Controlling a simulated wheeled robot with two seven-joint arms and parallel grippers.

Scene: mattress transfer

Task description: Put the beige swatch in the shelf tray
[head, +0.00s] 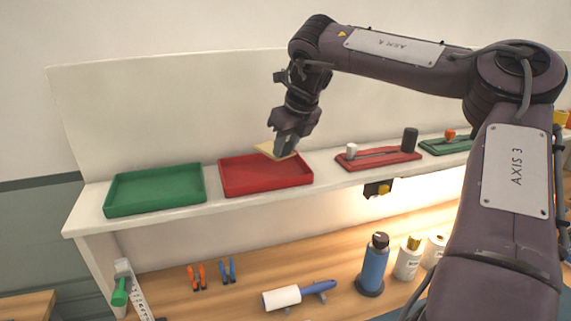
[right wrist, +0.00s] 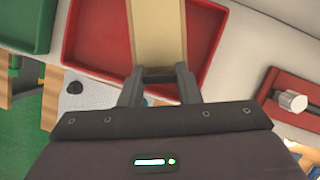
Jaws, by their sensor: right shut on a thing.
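The beige swatch (head: 267,149) is held over the back right part of the red shelf tray (head: 267,188) in the head view. My right gripper (head: 284,150) is shut on its near end. In the right wrist view the swatch (right wrist: 158,35) extends away from the fingers (right wrist: 157,84), with the red tray (right wrist: 88,45) beneath it. I cannot tell whether the swatch touches the tray. The green tray (head: 155,190) stands left of the red one on the shelf. My left gripper is not in view.
Red (head: 378,160) and green (head: 445,145) bases with knobs stand on the shelf to the right. Below, the wooden bench holds a lint roller (head: 283,297), a blue bottle (head: 373,267), white containers (head: 408,258) and orange and blue clips (head: 197,277).

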